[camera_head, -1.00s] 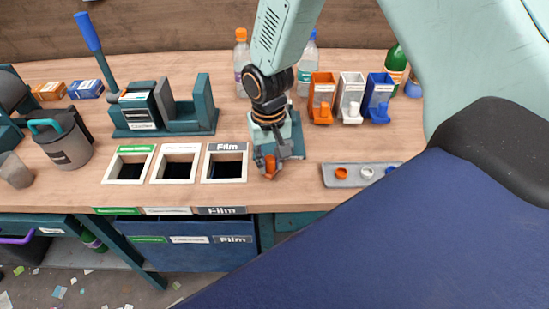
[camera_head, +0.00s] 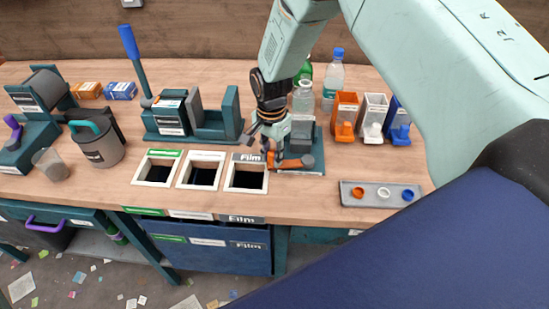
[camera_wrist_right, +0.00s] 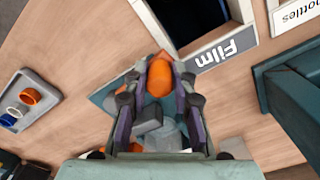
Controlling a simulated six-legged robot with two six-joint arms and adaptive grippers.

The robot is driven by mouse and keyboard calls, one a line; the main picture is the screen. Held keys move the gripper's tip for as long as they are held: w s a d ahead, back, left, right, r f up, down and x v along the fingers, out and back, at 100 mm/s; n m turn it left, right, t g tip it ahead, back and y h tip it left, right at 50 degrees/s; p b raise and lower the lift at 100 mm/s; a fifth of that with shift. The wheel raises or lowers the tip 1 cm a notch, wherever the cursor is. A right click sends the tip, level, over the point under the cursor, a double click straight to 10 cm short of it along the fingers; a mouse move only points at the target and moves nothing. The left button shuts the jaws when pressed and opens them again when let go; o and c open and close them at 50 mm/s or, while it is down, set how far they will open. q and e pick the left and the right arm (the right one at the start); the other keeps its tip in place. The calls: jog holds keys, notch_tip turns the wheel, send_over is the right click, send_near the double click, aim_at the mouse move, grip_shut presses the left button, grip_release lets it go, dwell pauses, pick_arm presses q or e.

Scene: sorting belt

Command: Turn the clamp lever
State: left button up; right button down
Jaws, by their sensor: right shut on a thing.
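The clamp lever (camera_head: 290,163) is a short orange bar with a grey round pivot at its right end. It lies low across the front of the clamp (camera_head: 312,145), a teal base with grey blocks, and points left toward the Film hole. My right gripper (camera_head: 270,152) is over the lever's left end. In the right wrist view, the orange lever end (camera_wrist_right: 161,79) sits between the fingertips of my right gripper (camera_wrist_right: 160,85), which is shut on it. Grey clamp parts (camera_wrist_right: 155,128) show between the fingers. My arm hides part of the clamp. My left gripper is out of view.
The Film hole (camera_head: 246,179) is just left of the lever. A clear bottle (camera_head: 302,100) stands by the clamp. Orange, white and blue bins (camera_head: 344,118) stand to the right. A grey tray (camera_head: 370,204) with caps lies at front right.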

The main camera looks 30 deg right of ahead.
jog(key=shift+w+d+r+m, duration=0.1)
jog(key=shift+w+d+m, duration=0.15)
jog(key=shift+w+m, duration=0.25)
jog(key=shift+w+d+m, duration=0.2)
jog(key=shift+w+m, duration=0.2)
jog(key=shift+m, duration=0.2)
jog(key=c, duration=1.5)
grip_release()
jog(key=shift+w, duration=0.1)
jog(key=o, duration=0.4)
jog(key=shift+d, duration=0.1)
jog(key=shift+r, duration=0.15)
notch_tip(320, 180, up, 12)
jog(key=shift+f, duration=0.2)
